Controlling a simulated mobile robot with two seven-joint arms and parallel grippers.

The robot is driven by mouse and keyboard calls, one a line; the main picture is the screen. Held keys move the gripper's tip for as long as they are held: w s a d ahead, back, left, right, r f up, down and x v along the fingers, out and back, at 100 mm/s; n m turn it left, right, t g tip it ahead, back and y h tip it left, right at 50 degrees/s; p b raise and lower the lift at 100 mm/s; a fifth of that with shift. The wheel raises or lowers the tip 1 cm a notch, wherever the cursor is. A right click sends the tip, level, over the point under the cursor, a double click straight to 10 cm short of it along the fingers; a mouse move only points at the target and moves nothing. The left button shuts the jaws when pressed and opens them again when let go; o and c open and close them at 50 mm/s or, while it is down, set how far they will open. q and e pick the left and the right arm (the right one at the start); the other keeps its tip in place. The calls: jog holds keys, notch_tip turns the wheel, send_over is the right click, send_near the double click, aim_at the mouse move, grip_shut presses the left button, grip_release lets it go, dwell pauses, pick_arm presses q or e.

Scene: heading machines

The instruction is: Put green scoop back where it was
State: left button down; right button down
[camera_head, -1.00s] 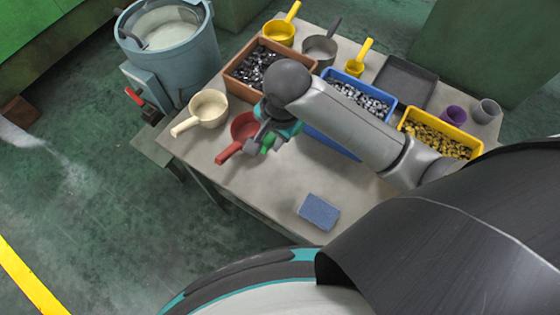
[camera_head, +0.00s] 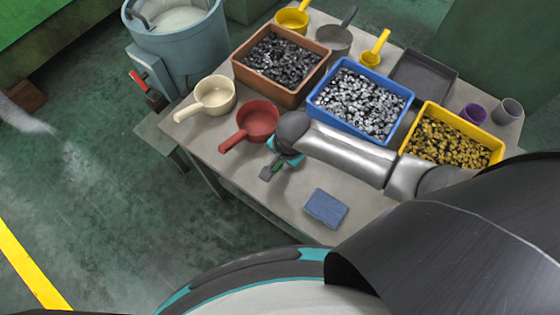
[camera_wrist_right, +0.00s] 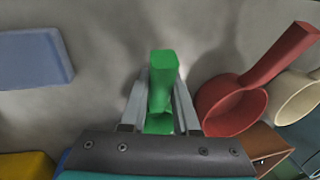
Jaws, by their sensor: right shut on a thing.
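The green scoop (camera_wrist_right: 162,85) sits between the fingers of my right gripper (camera_wrist_right: 160,105) in the right wrist view. Its green handle points away from the gripper, and its bowl is largely hidden. In the head view my right gripper (camera_head: 272,171) is over the near part of the table, just in front of the red scoop (camera_head: 256,122). Only a little green shows there, and I cannot tell whether the scoop touches the tabletop. My left gripper is not in view.
The cream scoop (camera_head: 214,96) lies left of the red one. A blue block (camera_head: 326,208) lies near the front edge. Brown (camera_head: 290,97), blue (camera_head: 345,124) and yellow (camera_head: 485,160) bins stand behind.

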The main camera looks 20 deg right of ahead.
jog(key=shift+f, duration=0.1)
jog(key=c, duration=0.7)
grip_release()
jog(key=shift+o, duration=0.2)
notch_tip(320, 180, up, 12)
jog(key=s+d+p, duration=0.1)
jog(key=s+p, duration=0.1)
jog(key=p, duration=0.1)
jog(key=shift+p, duration=0.4)
